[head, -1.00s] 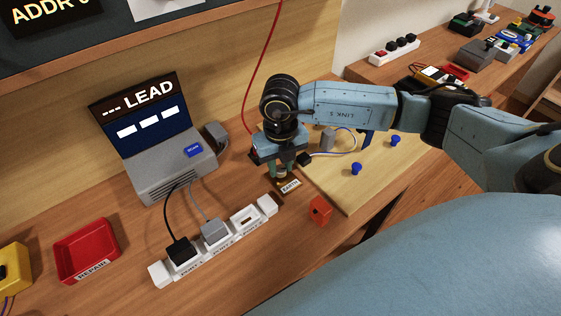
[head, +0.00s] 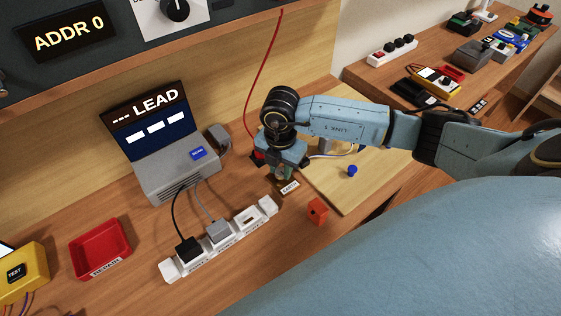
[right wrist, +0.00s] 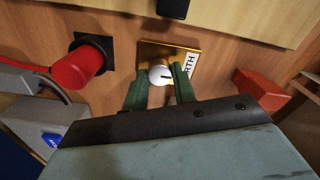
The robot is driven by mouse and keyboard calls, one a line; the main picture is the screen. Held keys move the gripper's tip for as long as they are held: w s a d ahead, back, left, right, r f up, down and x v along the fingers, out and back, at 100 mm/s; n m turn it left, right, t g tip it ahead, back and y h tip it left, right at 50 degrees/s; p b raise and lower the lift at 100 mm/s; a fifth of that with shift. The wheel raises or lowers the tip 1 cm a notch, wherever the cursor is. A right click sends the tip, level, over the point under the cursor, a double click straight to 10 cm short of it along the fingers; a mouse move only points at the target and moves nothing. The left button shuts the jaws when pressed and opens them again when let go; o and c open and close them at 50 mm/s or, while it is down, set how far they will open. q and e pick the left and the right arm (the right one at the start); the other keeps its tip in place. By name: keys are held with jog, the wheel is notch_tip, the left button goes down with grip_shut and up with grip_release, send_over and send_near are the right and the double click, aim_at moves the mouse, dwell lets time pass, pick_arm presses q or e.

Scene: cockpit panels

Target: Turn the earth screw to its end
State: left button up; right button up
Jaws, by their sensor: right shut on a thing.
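The earth screw (right wrist: 160,75) has a round white head with a dark slot mark. It stands on a brass plate (right wrist: 172,52) with a white EARTH label, which also shows in the head view (head: 290,187). My right gripper (right wrist: 161,88) points down over the plate, its two green fingers shut on the screw head, one on each side. In the head view my right gripper (head: 283,175) hides the screw. My left gripper is not in view.
A red plug-like knob (right wrist: 78,68) is close beside the plate, and an orange block (head: 317,210) lies on the other side. A white power strip (head: 222,238) with plugs, a grey LEAD terminal (head: 178,178) and a red tray (head: 101,248) stand to the left. A red cable hangs behind.

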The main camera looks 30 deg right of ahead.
aim_at(281, 171)
jog(key=shift+r+m+p, duration=0.1)
jog(key=shift+m+p, duration=1.1)
jog(key=shift+m, duration=0.7)
jog(key=o, duration=1)
notch_tip(281, 171, up, 13)
jog(key=shift+r+p, duration=0.15)
jog(key=shift+p, duration=0.35)
